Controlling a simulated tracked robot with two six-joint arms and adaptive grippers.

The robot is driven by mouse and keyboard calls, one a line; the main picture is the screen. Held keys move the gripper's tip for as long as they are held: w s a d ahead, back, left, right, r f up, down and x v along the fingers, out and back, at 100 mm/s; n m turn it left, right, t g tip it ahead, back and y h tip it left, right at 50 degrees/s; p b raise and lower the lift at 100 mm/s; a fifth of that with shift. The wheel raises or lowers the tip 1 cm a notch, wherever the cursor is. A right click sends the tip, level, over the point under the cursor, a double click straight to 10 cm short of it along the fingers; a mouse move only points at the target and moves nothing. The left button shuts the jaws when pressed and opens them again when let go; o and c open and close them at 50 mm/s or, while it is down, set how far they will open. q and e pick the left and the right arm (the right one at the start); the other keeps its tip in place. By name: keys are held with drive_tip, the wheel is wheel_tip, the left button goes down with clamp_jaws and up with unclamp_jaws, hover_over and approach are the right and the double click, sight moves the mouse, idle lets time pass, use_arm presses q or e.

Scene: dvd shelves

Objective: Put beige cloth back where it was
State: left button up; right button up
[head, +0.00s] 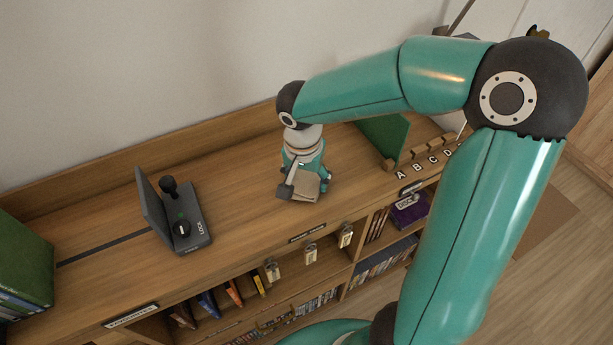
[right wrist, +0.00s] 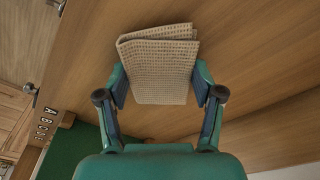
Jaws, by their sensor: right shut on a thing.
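The beige cloth (head: 305,186) is a small folded, waffle-textured piece at the top of the wooden shelf unit. My right gripper (head: 303,184) reaches down over the shelf top and is shut on the cloth. I cannot tell whether the cloth touches the wood. My left gripper is not in view.
A grey device with a black knob (head: 183,220) stands left on the shelf top (head: 235,190). A green panel (head: 385,137) and lettered slots (head: 428,160) are at the right. A green box (head: 22,262) is far left. Tags (head: 310,252) hang along the front edge. Bare wood lies between device and gripper.

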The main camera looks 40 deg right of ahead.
sight(304, 185)
drive_tip(key=shift+f, duration=0.15)
drive_tip(key=o, duration=1.3)
drive_tip(key=r, duration=0.4)
drive_tip(key=a+r, duration=0.1)
drive_tip(key=r, duration=0.7)
drive_tip(key=shift+s+a+r, duration=0.15)
drive_tip(key=shift+s+a, duration=0.1)
drive_tip(key=shift+s, duration=0.1)
